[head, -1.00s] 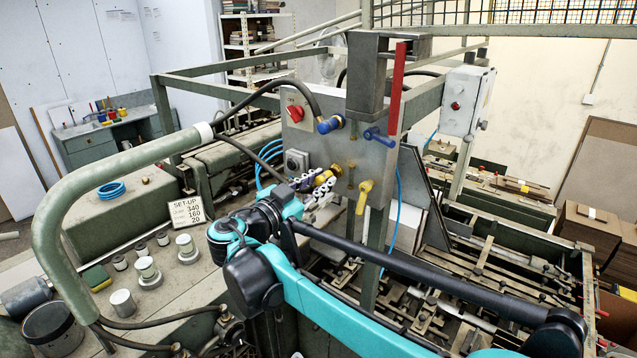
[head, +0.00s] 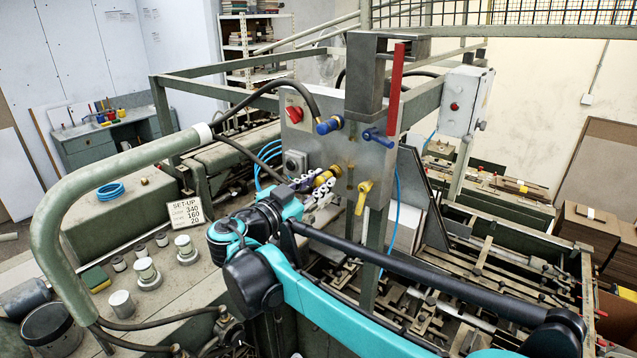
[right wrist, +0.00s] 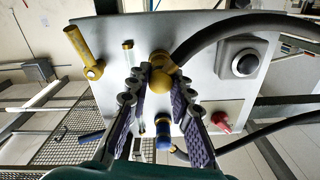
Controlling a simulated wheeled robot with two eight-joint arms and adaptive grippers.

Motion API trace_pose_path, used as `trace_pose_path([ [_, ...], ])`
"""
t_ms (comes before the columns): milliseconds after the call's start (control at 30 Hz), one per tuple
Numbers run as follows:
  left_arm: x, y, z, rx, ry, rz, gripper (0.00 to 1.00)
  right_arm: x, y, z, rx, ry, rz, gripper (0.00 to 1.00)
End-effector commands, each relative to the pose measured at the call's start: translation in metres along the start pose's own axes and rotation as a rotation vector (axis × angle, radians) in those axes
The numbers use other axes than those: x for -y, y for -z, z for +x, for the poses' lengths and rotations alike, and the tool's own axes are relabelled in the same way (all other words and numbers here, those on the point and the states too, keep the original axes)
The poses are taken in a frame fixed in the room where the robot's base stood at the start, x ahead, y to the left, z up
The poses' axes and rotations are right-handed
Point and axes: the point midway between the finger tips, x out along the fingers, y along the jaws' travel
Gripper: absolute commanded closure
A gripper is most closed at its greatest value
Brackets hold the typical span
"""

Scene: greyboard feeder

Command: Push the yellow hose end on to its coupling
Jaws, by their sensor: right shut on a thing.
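My right gripper (head: 312,183) comes up from below to the front of the grey panel (head: 340,155). It also shows in the right wrist view (right wrist: 159,80), with one finger on each side of the yellow hose end (right wrist: 159,79). It is shut on this hose end, and a black hose (right wrist: 212,34) leads away from it. In the head view the yellow hose end (head: 324,179) sits at the fingertips, close to the panel. Its coupling is largely hidden behind it. I cannot tell whether the two touch. My left gripper is not in view.
On the panel are a blue hose end (head: 329,125) above, a yellow lever valve (head: 363,196), a blue valve (head: 378,137), a red switch (head: 294,114) and a dark knob (head: 293,163). A green pipe (head: 110,178) curves at the left. A black hose arches over the panel's left side.

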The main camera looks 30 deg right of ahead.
Motion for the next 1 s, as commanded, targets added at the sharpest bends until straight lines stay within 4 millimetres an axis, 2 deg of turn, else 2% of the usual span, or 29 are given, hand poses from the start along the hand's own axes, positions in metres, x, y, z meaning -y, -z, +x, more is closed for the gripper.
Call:
trace_pose_path([
  [467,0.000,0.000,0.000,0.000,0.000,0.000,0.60,0.000,0.000,0.010,0.000,0.000,0.000,1.00],
  [500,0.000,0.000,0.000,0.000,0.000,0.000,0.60,0.000,0.000,0.009,0.000,0.001,0.000,0.69],
  [567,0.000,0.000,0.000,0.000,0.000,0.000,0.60,0.000,0.000,0.009,0.000,0.001,0.000,0.55],
  [867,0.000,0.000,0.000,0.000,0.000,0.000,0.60,0.000,0.000,0.008,0.000,0.000,0.000,0.55],
  [1000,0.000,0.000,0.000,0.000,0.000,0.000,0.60,0.001,0.000,-0.004,0.001,0.003,0.000,0.55],
])
